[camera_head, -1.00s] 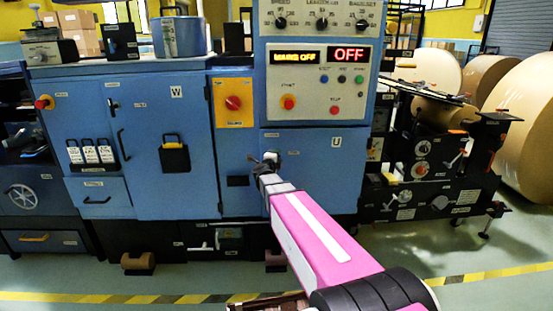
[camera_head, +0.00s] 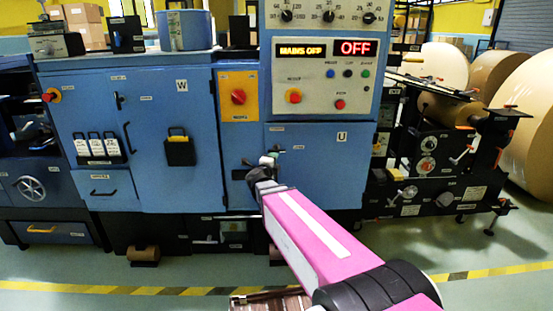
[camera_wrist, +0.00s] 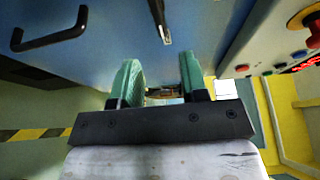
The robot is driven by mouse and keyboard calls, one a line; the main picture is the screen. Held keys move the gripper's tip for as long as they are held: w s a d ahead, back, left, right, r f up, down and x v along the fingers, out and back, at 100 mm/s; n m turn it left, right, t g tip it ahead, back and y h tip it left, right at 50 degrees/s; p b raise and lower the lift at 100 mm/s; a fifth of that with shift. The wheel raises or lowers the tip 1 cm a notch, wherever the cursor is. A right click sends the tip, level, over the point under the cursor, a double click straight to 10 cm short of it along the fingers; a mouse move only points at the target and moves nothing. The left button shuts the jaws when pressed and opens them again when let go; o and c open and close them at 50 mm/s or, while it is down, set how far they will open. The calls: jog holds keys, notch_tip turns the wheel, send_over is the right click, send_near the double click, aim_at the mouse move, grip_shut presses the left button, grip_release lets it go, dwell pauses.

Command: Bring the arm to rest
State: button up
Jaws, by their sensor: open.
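My gripper (camera_head: 265,170) is small in the head view, in front of the blue cabinet door marked U (camera_head: 320,165). My pink and white arm reaches up to it from the lower right. In the wrist view the two green fingers of my gripper (camera_wrist: 162,78) stand apart, with nothing seen held between them. The blue cabinet face lies beyond the fingertips; I cannot tell the exact gap.
The control panel (camera_head: 325,75) shows MAINS OFF and OFF. An orange-red rotary switch (camera_head: 238,97) sits on a yellow plate. A black handle (camera_wrist: 50,32) juts out in the wrist view. Paper rolls (camera_head: 525,110) stand at right.

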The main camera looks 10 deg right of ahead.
jog(key=shift+s+a, duration=0.15)
jog(key=shift+s, duration=0.1)
jog(key=s+a+f+n+g+y, duration=0.25)
jog(key=f+n+y, duration=0.3)
jog(key=n, duration=0.35)
jog(key=s+a+f+n+g+y, duration=0.1)
jog(key=a+f+n+y, duration=0.35)
jog(key=n+y, duration=0.3)
jog(key=s+d+f+n+g+h, duration=0.2)
jog(key=s+d+f+n+g, duration=0.2)
jog(key=s, duration=0.5)
jog(key=s+d+f+n+g+h, duration=0.2)
jog(key=s+d+f+n+g, duration=0.1)
jog(key=s+d+f+g, duration=0.3)
jog(key=s+g, duration=0.2)
jog(key=s, duration=0.1)
jog(key=shift+s+f+n, duration=0.2)
jog(key=shift+f+n, duration=0.15)
